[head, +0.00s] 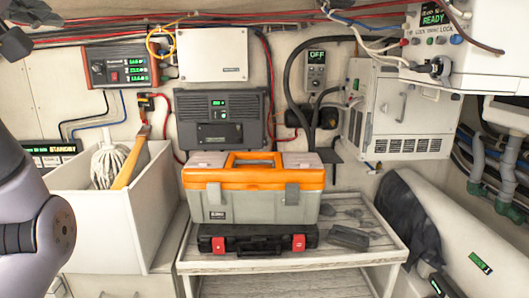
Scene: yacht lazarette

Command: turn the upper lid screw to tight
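I cannot make out an upper lid screw for certain in the head view. A flat white box (213,54) is on the back wall, with a yellow cable loop at its left side; any screws on its face are too small to tell. A white vented cabinet (396,120) hangs to the right of centre, with a latch-like handle on its front. Neither gripper is in view. Only grey links of my arm show at the left edge, apart from both boxes.
An orange and grey toolbox (254,200) sits on a black case (258,240) on a pale shelf table (290,262). A white bin (105,235) holding a mop stands left. A white unit reading READY (455,75) juts out upper right. Loose tools lie right of the toolbox.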

